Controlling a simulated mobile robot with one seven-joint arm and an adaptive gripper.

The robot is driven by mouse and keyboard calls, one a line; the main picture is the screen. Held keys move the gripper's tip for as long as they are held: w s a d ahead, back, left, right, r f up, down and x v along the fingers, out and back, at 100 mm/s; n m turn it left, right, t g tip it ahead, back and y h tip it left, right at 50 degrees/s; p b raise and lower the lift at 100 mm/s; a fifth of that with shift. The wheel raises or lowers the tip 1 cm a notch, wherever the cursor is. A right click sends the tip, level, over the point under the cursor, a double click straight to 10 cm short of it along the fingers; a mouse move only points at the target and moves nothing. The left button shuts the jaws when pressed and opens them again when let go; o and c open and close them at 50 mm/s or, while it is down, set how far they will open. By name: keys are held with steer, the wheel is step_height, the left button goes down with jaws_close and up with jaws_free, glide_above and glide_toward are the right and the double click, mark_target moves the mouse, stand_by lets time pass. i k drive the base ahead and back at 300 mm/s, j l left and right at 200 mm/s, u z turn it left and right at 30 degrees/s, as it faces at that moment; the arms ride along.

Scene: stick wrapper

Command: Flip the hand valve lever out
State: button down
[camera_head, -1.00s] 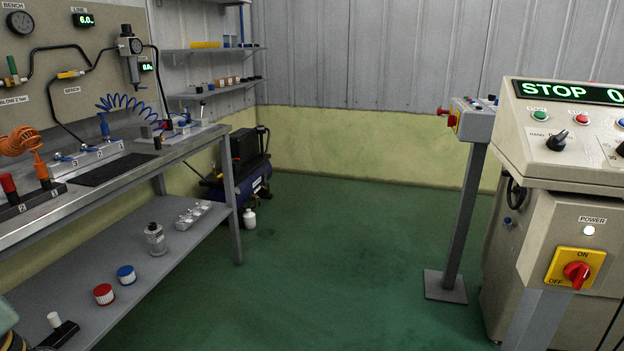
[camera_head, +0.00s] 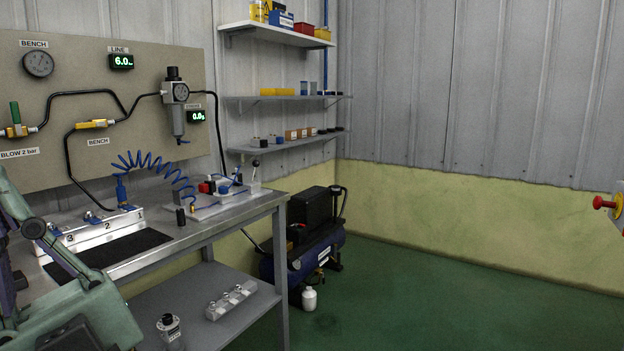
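A hand valve with a small dark upright lever (camera_head: 255,163) appears to stand at the right end of the metal workbench, beside blue tubing and small fittings. It is small in the view, and I cannot tell exactly which way the lever leans. My arm, in green-grey links, fills the lower left of the camera view in front of the bench. My gripper cannot be made out, so whether it is open or shut does not show.
The workbench (camera_head: 250,204) holds a white numbered manifold (camera_head: 100,232), a black mat (camera_head: 122,249) and a coiled blue hose (camera_head: 150,163). A pressure panel (camera_head: 60,90) stands behind. A compressor (camera_head: 318,247) sits on the floor right of the bench. The green floor (camera_head: 430,295) is open.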

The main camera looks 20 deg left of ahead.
mark_target(255, 162)
steer(key=i, duration=1.45)
steer(key=i+l+u, duration=0.1)
steer(key=i+u, duration=0.25)
steer(key=i, duration=0.2)
steer(key=i+l+u, duration=0.3)
steer(key=i, duration=0.2)
steer(key=i+l+u, duration=0.35)
steer(key=i, duration=0.15)
